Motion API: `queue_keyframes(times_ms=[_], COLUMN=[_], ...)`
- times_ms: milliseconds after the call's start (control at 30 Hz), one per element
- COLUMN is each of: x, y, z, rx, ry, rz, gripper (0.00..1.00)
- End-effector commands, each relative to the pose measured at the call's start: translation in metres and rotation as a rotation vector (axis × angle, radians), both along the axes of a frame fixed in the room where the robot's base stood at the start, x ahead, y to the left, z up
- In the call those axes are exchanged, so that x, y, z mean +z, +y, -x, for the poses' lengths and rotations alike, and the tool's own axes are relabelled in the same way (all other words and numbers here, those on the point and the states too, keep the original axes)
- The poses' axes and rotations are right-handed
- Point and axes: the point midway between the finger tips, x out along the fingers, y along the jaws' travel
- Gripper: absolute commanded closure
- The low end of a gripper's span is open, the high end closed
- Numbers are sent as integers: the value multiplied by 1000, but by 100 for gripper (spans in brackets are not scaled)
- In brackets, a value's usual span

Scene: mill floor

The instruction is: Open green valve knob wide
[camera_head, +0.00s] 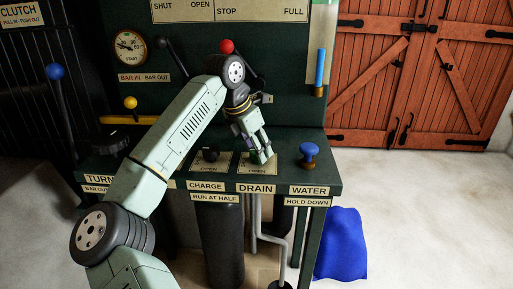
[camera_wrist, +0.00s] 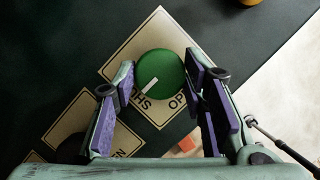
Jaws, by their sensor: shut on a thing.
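The green valve knob (camera_wrist: 160,70) is round and sits on a cream plate (camera_wrist: 115,55) in the wrist view. Its white mark points to the lower left, towards the SHUT lettering; the OPEN lettering is to the right and partly hidden by a finger. My gripper (camera_head: 263,156) points down at the DRAIN station of the bench in the head view. Its purple-padded fingers are shut on the knob, one on each side. In the head view the fingers hide the knob.
A black knob (camera_head: 210,153) stands left at CHARGE, and a blue knob (camera_head: 309,152) stands right at WATER. Above are a red-knobbed lever (camera_head: 227,46) and a gauge (camera_head: 130,46). A blue cloth-like heap (camera_head: 342,245) lies on the floor right of the bench.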

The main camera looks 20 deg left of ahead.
Motion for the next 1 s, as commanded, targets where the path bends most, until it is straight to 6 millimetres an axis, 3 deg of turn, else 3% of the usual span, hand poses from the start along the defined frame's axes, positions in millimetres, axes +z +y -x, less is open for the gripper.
queue_keyframes(times_ms=[467, 1000], x=[-2, -2], y=[-1, -3], z=[0, 1], rx=[94, 564], ry=[0, -2], rz=[-2, -5], gripper=[89, 89])
